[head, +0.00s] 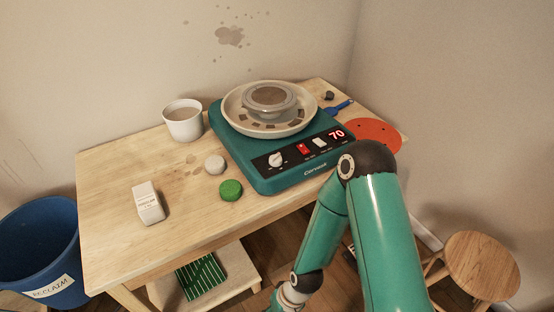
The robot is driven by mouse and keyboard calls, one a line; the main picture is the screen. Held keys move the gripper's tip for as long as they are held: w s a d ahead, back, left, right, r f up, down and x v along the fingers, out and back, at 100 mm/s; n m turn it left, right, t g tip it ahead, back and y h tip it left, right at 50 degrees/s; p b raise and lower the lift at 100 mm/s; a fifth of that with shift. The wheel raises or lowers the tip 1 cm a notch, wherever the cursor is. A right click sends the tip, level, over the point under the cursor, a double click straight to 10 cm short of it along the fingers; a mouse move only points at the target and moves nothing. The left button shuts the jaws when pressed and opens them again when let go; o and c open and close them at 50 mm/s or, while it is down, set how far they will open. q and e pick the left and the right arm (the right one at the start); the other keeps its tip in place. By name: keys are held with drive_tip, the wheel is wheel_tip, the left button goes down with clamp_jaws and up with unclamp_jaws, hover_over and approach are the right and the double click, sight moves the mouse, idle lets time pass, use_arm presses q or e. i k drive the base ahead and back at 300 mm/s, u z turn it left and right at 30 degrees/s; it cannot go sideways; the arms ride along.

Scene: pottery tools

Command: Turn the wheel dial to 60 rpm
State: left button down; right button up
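The pottery wheel (245,172) is a teal box on the wooden table, with a round pan (237,115) and wheel head on top. Its white dial (276,160) sits at the left of the dark front panel, and nothing touches it. The red display (337,134) reads 70. A red switch (303,149) and a white switch (319,142) lie between dial and display. My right arm comes in from the lower right and bends down in front of the table; its gripper is cut off by the bottom edge. My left gripper is out of view.
On the table (110,190) are a white cup (183,120), a pale lump (215,164), a green round piece (231,190), a white block (149,203), a blue-handled tool (338,107) and an orange disc (375,135). A blue bin (40,250) and stool (482,265) flank it.

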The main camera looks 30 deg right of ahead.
sight(276, 160)
drive_tip(key=z, duration=0.1)
drive_tip(key=k, duration=0.95)
drive_tip(key=z, duration=1.1)
drive_tip(key=i, duration=1.2)
drive_tip(key=u, duration=1)
